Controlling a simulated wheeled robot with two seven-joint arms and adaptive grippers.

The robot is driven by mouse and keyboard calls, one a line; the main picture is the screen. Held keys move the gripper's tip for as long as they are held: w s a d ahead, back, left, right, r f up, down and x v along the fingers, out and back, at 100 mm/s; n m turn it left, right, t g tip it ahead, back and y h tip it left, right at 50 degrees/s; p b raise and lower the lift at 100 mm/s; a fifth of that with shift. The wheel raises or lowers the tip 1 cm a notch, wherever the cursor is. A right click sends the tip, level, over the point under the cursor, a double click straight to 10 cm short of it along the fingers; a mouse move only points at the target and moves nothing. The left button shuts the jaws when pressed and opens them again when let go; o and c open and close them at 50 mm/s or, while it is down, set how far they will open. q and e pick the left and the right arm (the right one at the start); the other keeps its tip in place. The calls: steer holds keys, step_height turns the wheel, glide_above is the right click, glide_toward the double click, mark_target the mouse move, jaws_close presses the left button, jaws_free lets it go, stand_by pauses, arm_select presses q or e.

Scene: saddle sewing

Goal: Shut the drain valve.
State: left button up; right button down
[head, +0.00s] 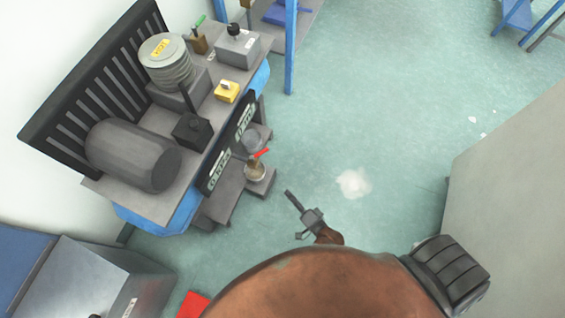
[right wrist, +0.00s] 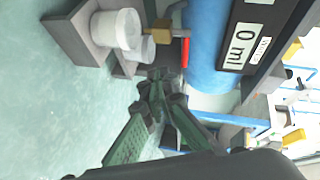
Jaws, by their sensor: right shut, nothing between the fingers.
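The drain valve shows in the right wrist view as a brass body (right wrist: 160,29) with a red lever (right wrist: 184,53), beside the blue tank (right wrist: 208,45). The lever stands upright in that picture, across the brass body's length. In the head view the red lever (head: 262,153) sticks out at the machine's right side, above a bucket (head: 255,170). My right gripper (head: 290,196) is shut and empty, right of and below the lever, apart from it. In the right wrist view its fingers (right wrist: 157,78) meet below the valve. My left gripper is not in view.
Two white buckets (right wrist: 117,29) stand on grey steps by the valve. The machine's bench (head: 140,120) carries a dark motor (head: 132,155) and several small items. A gauge panel (head: 230,145) overhangs near the valve. A grey cabinet (head: 515,185) stands right; the floor between is clear except a pale patch (head: 354,182).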

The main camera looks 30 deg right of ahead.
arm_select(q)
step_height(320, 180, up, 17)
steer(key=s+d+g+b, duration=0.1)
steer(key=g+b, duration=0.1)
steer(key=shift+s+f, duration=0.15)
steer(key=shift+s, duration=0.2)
arm_select(e)
steer(key=w+r+m+h, duration=0.1)
steer(key=w+m, duration=0.3)
steer(key=w, duration=1.5)
steer(key=shift+w+a+r+t, duration=0.15)
steer(key=shift+w+a+t, duration=0.05)
steer(key=shift+a+t, duration=0.2)
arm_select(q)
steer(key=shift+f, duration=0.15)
arm_select(e)
steer(key=shift+d, duration=0.2)
